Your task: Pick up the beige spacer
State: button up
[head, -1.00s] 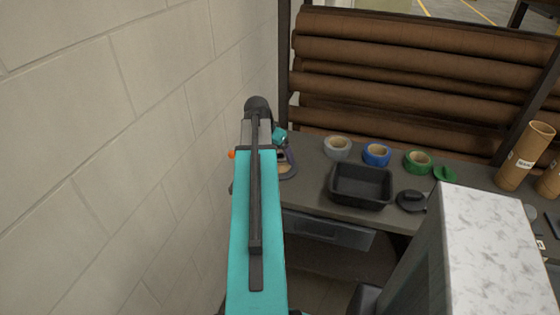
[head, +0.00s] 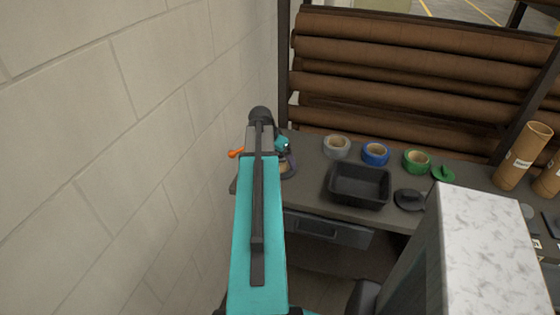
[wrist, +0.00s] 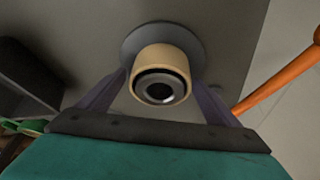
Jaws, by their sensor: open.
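The beige spacer (wrist: 160,62) is a short ring around a dark and silver post, on a round grey base (wrist: 140,38) in the wrist view. My gripper (wrist: 160,84) is open, with one purple-grey finger on either side of the spacer; I cannot tell whether they touch it. In the head view, my arm covers most of this spot; only part of my gripper (head: 290,167) shows beside it, at the left end of the bench.
An orange-handled thing (head: 236,153) lies close to my gripper, by the wall. A black bin (head: 360,186), grey tape (head: 337,147), blue tape (head: 376,154) and green tape (head: 417,161) are to the right on the bench (head: 310,200). A block wall (head: 130,150) stands close on the left.

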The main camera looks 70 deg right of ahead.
jog(key=c, duration=1.2)
jog(key=shift+o, duration=0.2)
jog(key=shift+r, duration=0.1)
notch_tip(320, 180, up, 10)
jog(key=b, duration=0.2)
dwell(0.4)
